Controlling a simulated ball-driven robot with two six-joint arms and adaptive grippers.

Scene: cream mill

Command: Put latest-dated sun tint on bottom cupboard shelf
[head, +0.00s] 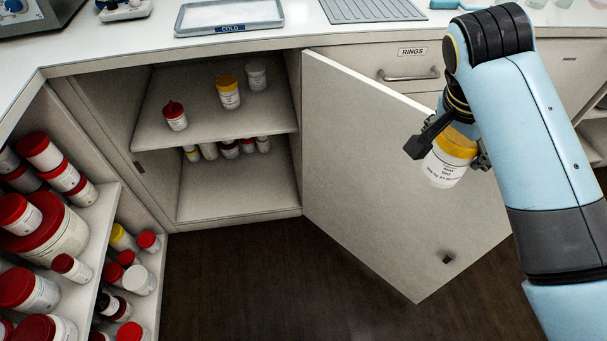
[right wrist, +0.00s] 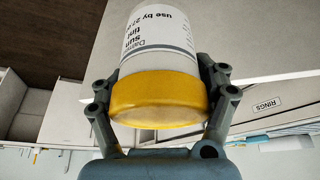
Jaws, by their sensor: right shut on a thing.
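My right gripper (head: 448,150) is shut on a white jar with a yellow lid (head: 447,168), held upright in front of the open cupboard door. In the right wrist view the jar (right wrist: 158,50) sits between the fingers (right wrist: 160,95); its label reads "sun tint" and "use by 27", the rest cut off. The cupboard's bottom shelf (head: 240,195) holds several small jars at its back, with bare room in front. The upper shelf (head: 215,125) holds a red-capped jar (head: 175,117), a yellow-lidded jar (head: 228,92) and a white-lidded jar (head: 256,77). My left gripper is not in view.
Racks at left (head: 95,235) hold several red-lidded jars. A tray marked COLD (head: 228,15) lies on the counter. A drawer marked RINGS (head: 395,62) is shut.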

